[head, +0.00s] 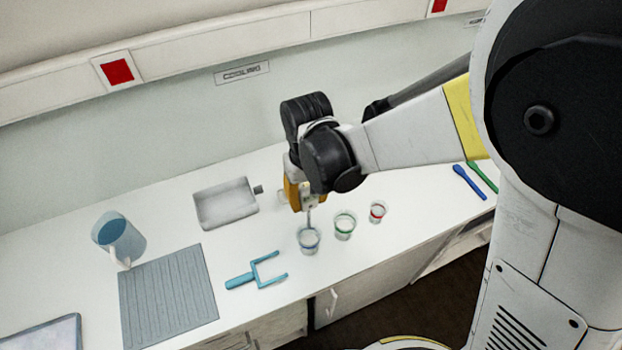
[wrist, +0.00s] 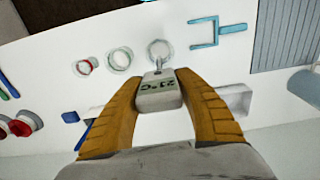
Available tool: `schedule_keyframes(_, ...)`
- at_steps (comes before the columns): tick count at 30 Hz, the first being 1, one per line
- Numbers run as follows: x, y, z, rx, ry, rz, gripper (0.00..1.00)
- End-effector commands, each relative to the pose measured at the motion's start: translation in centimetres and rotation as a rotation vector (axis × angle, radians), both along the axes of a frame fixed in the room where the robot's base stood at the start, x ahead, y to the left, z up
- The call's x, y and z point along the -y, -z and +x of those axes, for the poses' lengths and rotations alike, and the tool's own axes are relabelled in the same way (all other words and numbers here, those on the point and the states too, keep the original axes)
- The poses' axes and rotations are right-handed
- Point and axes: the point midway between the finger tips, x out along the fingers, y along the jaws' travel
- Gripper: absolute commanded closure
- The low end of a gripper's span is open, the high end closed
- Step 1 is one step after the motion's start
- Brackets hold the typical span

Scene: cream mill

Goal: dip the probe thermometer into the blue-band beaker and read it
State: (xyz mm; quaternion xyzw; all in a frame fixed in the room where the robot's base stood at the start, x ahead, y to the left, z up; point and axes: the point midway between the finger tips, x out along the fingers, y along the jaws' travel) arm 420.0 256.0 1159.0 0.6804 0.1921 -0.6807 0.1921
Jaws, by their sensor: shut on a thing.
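My gripper (head: 298,196) has orange fingers and hangs over the front part of the counter. In the wrist view my gripper (wrist: 160,105) is shut on the probe thermometer (wrist: 158,92), a pale body with a display. The display looks like 21 °C, though the second digit is unclear. The thermometer's thin probe (head: 309,217) points down at the blue-band beaker (head: 309,242). The beaker also shows in the wrist view (wrist: 158,43). The probe overlaps the beaker's rim; I cannot tell how deep its tip is.
The green-band beaker (head: 344,226) and the red-band beaker (head: 377,212) stand to the right. A teal fork-shaped tool (head: 250,277) lies left of the blue-band beaker. Farther left are a grey ribbed mat (head: 168,295), a blue jug (head: 121,240) and a shallow tray (head: 226,205).

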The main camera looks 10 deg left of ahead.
Motion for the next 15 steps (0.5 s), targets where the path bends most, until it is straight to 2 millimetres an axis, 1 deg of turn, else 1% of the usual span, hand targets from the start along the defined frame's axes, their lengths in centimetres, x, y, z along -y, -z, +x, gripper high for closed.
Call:
schedule_keyframes(1, 0.0, 0.6, 0.0, 0.000, 0.000, 0.000, 0.87)
schedule_keyframes(15, 0.0, 4.9, 0.0, 0.000, 0.000, 0.000, 0.87)
